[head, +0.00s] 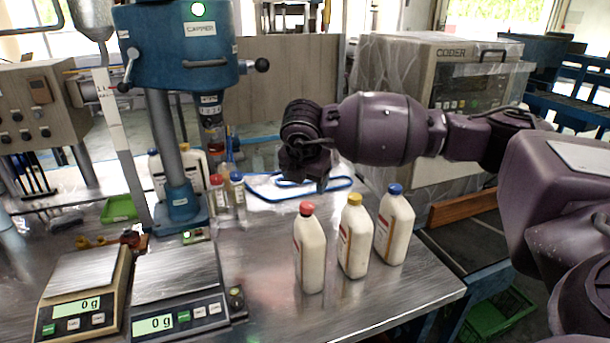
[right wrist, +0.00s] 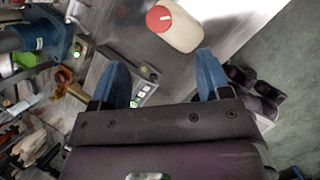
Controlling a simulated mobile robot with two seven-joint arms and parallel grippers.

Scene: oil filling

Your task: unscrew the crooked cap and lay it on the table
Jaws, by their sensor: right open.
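Three white bottles stand upright on the metal table (head: 390,290): one with a red cap (head: 306,208), one with a yellow cap (head: 354,199) and one with a blue cap (head: 395,189). The red cap seems to sit slightly tilted, but I cannot tell surely which cap is crooked. My right gripper (head: 312,176) is above and behind the red-capped bottle (head: 309,252), empty. In the right wrist view its blue fingers (right wrist: 162,75) are apart, with the red cap (right wrist: 159,19) and its bottle (right wrist: 184,28) beyond the tips. My left gripper is not in view.
Two scales (head: 180,318) stand at the front left, beside the blue capper (head: 180,45).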

